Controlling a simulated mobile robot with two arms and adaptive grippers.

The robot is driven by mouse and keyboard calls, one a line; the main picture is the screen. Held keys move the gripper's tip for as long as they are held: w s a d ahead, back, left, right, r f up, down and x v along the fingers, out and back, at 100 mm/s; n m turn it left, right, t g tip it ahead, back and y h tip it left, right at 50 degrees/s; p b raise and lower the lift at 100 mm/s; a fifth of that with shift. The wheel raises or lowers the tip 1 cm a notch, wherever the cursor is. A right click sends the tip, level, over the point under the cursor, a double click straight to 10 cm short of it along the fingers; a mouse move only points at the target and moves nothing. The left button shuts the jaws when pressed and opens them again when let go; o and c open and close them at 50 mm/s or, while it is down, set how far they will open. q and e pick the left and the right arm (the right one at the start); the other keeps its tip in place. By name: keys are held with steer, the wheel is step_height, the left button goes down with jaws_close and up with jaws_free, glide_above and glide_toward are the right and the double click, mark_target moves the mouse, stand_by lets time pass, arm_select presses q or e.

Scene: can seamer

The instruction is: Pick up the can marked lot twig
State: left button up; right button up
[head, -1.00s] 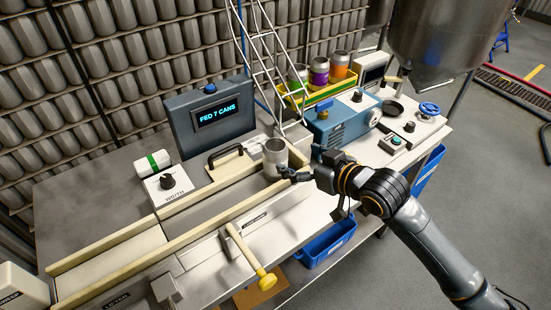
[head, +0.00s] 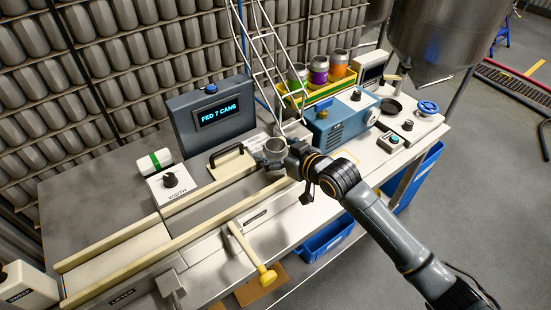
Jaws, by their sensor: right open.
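A plain grey metal can (head: 275,147) stands at the far end of the guide-rail channel. No lot mark can be read on it, so I cannot tell whether it is the twig can. My right gripper (head: 280,158) is open, with its fingers close around or beside the can's near side; contact cannot be made out. A green-labelled can (head: 297,75), a purple one (head: 318,70) and an orange one (head: 338,66) stand in a yellow-green tray (head: 316,92) behind. My left gripper is not in view.
A display box (head: 208,115) reading "FED 7 CANS", a width-knob box (head: 172,184) and a black handle (head: 226,155) stand left of the can. A blue machine (head: 342,122) stands to the right. A yellow-ended lever (head: 250,253) sticks out in front.

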steer(key=c, duration=0.9)
steer(key=shift+c, duration=0.2)
